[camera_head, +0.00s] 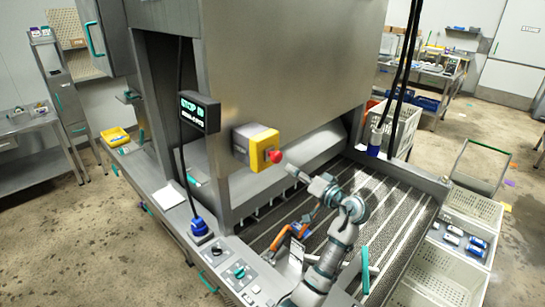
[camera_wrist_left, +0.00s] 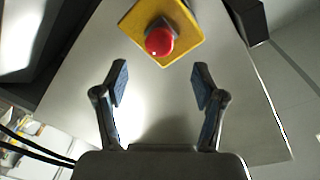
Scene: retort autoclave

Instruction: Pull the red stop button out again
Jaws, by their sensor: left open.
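The red stop button (camera_head: 275,157) sticks out from a yellow box (camera_head: 262,147) on the side of the large steel machine. In the left wrist view the red button (camera_wrist_left: 160,41) sits on its yellow plate (camera_wrist_left: 186,22) at the top middle. My left gripper (camera_head: 292,170) is just to the right of and below the button in the head view. In the left wrist view its two fingers (camera_wrist_left: 160,82) are spread apart with nothing between them. The button lies beyond the fingertips, roughly centred between them; no contact shows. My right gripper is not seen.
A black display (camera_head: 199,112) with green lettering hangs left of the box. Black cables hang at the right. A slatted conveyor bed (camera_head: 390,215) lies below my arm. A control panel with knobs (camera_head: 239,271) is at the front, and crates (camera_head: 477,207) stand at the right.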

